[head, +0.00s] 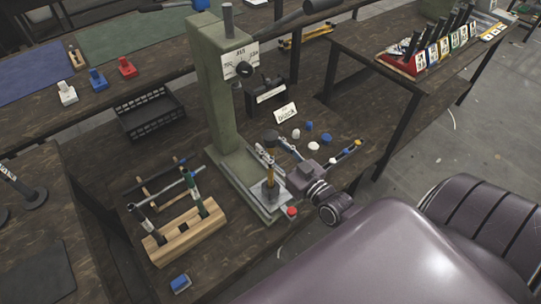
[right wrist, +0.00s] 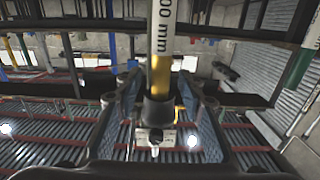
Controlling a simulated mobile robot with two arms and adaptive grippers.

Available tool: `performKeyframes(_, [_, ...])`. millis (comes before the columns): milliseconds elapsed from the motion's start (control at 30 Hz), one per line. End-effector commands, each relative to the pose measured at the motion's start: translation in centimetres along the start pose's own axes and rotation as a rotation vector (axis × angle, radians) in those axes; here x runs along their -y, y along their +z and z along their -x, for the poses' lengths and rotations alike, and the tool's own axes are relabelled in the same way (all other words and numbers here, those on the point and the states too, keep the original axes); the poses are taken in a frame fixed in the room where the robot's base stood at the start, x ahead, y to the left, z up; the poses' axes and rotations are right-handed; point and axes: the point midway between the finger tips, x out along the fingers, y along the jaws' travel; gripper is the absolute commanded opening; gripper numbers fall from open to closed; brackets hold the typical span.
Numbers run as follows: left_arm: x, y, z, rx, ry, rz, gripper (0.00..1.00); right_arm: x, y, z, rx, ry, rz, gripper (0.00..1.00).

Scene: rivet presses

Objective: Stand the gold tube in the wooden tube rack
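The wooden tube rack (head: 180,240) stands on the dark table. A dark-and-white tube (head: 145,220) and a green-marked tube (head: 196,195) stand in it, slightly tilted in the picture. My right gripper (head: 270,172) is to the right of the rack, over the base of the green press. In the right wrist view, the gold tube (right wrist: 160,78) is upright between its fingers (right wrist: 160,105), with a white label marked in mm and a dark lower end. The fingers appear closed on it. The tube's foot is hard to make out. My left gripper is not in view.
The green press (head: 220,90) rises behind the rack. A black basket (head: 150,112) stands at the back left, and a blue-and-white block (head: 181,283) lies in front of the rack. Small white and blue caps (head: 311,126) are scattered right of the press.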

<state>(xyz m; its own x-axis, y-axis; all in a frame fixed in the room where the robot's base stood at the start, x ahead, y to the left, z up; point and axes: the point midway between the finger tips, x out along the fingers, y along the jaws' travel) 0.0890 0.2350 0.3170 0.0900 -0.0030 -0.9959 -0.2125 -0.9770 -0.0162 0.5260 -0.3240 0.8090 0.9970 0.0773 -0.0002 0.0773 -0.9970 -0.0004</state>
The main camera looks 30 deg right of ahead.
Motion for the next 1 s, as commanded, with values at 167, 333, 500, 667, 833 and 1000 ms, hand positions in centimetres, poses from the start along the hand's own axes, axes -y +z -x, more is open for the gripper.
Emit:
performKeyframes(167, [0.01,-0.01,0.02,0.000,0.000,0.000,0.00,0.00,0.06,-0.37,0.001,0.000,0.000,0.36])
performKeyframes(333, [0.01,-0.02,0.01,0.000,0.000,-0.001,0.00,0.01,0.05,-0.34,0.001,0.000,0.000,0.30])
performKeyframes(500, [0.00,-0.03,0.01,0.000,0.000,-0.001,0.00,0.01,0.05,-0.33,0.001,0.000,0.000,0.11])
performKeyframes(667, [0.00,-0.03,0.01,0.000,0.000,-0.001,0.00,0.01,0.04,-0.33,0.001,0.000,0.000,0.00])
performKeyframes(833, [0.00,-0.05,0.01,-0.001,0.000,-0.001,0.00,0.01,0.04,-0.32,0.001,0.000,0.000,0.00])
performKeyframes(1000, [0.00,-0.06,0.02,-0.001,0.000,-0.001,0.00,0.00,-0.06,-0.35,-0.002,0.000,0.000,0.00])
